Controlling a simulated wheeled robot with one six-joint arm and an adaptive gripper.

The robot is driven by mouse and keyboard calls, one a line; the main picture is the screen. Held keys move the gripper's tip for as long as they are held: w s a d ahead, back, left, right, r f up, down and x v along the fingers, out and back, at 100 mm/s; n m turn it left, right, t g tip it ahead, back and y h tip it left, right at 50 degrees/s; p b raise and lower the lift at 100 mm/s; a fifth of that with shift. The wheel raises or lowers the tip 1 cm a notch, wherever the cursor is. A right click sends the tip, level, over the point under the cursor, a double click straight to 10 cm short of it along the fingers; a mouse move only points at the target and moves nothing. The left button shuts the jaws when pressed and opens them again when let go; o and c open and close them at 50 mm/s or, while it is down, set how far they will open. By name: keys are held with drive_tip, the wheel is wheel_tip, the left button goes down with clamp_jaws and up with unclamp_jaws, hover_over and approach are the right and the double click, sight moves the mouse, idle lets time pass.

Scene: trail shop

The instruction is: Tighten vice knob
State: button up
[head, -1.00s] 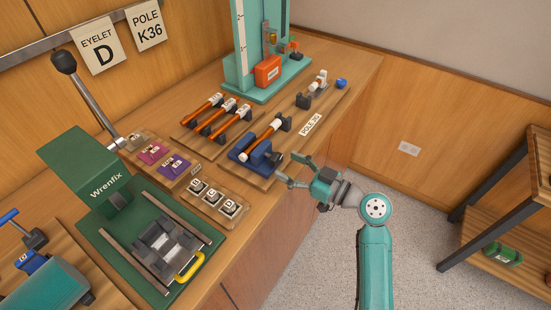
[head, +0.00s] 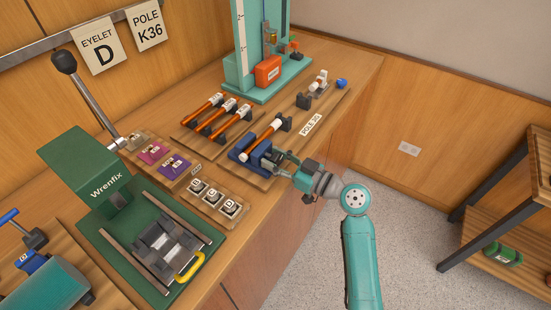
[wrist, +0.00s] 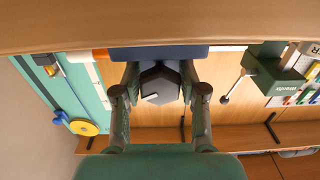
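The blue vice (head: 252,150) stands on a wooden board on the bench, with an orange pole (head: 266,132) lying from it towards a dark rest. The vice's dark six-sided knob (wrist: 160,84) faces me in the wrist view, with a pale mark on its face. My gripper (head: 277,160) is at the vice's near end in the head view and partly hides the knob there. In the wrist view its fingertips (wrist: 159,76) stand on either side of the knob, close to its edges. The fingers look open; whether they touch the knob is hard to see.
Several orange poles (head: 218,120) lie left of the vice. A tray of eyelets (head: 213,199) is nearer me, beside the green Wrenfix press (head: 103,180). A teal measuring stand (head: 262,60) with an orange box is behind.

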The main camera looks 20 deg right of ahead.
drive_tip(key=shift+m, duration=0.8)
drive_tip(key=o, duration=1.2)
drive_tip(key=shift+c, duration=0.2)
drive_tip(key=v, duration=1.2)
